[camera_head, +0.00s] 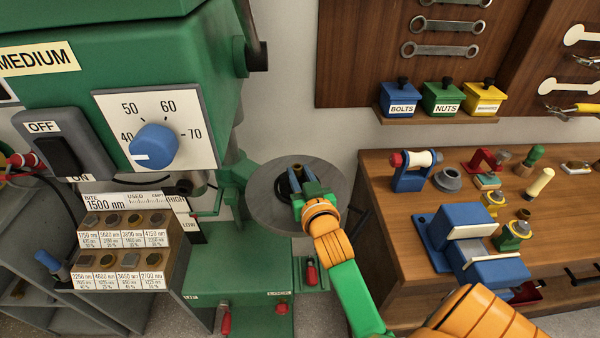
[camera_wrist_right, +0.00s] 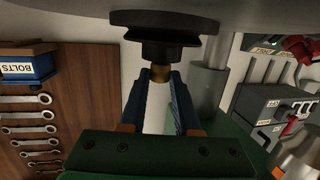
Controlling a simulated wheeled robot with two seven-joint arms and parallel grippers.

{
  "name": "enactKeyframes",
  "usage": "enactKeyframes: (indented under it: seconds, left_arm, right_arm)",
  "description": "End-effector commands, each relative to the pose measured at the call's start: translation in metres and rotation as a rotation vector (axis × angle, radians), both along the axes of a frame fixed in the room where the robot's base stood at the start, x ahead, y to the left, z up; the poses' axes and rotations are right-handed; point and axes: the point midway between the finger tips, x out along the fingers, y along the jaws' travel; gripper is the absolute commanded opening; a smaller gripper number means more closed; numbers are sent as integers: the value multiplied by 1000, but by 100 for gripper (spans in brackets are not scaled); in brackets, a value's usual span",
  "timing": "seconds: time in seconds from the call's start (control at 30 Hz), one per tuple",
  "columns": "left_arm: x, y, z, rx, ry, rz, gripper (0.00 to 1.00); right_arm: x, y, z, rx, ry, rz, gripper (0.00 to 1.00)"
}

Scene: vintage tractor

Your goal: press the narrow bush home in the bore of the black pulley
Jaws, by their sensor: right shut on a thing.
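The black pulley (camera_head: 283,186) lies on the round grey table (camera_head: 340,178) of the green press. In the right wrist view, which is upside down, the pulley (camera_wrist_right: 160,45) shows its stepped black hub against the table's underside-turned top. The narrow brass bush (camera_wrist_right: 161,73) stands at the hub's middle, with a short brass length showing outside it. How deep it sits in the bore is hidden. My right gripper (camera_head: 310,188) reaches in over the table; its two blue fingers (camera_wrist_right: 161,92) are shut on the bush. My left gripper is not in view.
The green press (camera_head: 120,85), with dial and switch, looms on the left above the table. A wooden bench (camera_head: 400,235) on the right carries a blue vise (camera_head: 470,230) and several small tools.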

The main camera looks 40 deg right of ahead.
Motion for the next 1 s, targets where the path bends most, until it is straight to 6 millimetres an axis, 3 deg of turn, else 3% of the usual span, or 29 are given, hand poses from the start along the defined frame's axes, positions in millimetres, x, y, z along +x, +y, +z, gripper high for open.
enactKeyframes:
  seconds: [1.0]
  left_arm:
    - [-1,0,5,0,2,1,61]
  right_arm:
    - [0,0,0,0,0,0,0]
